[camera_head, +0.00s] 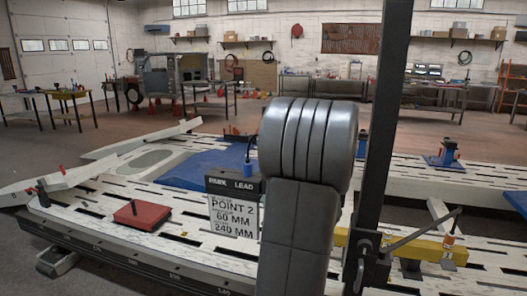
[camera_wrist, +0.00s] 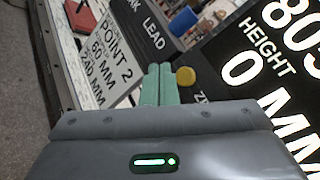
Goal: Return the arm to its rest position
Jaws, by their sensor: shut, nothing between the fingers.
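My gripper (camera_wrist: 157,72) shows in the wrist view as two green fingers pressed together, with nothing between them. A yellow round button (camera_wrist: 186,77) is close to the right of the fingertips in the picture; I cannot tell whether they touch. A black display (camera_wrist: 262,62) with large white digits, "HEIGHT" and "0 MM" fills the right side. In the head view my arm (camera_head: 305,165) stands raised in the middle, and its gripper is hidden behind it.
A sign (camera_head: 233,212) reading "POINT 2, 60 MM, 240 MM" stands on the slotted white frame bench (camera_head: 90,215). A red block (camera_head: 142,215) lies left of it. A dark upright post (camera_head: 385,120) and a yellow beam (camera_head: 425,248) are right of my arm.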

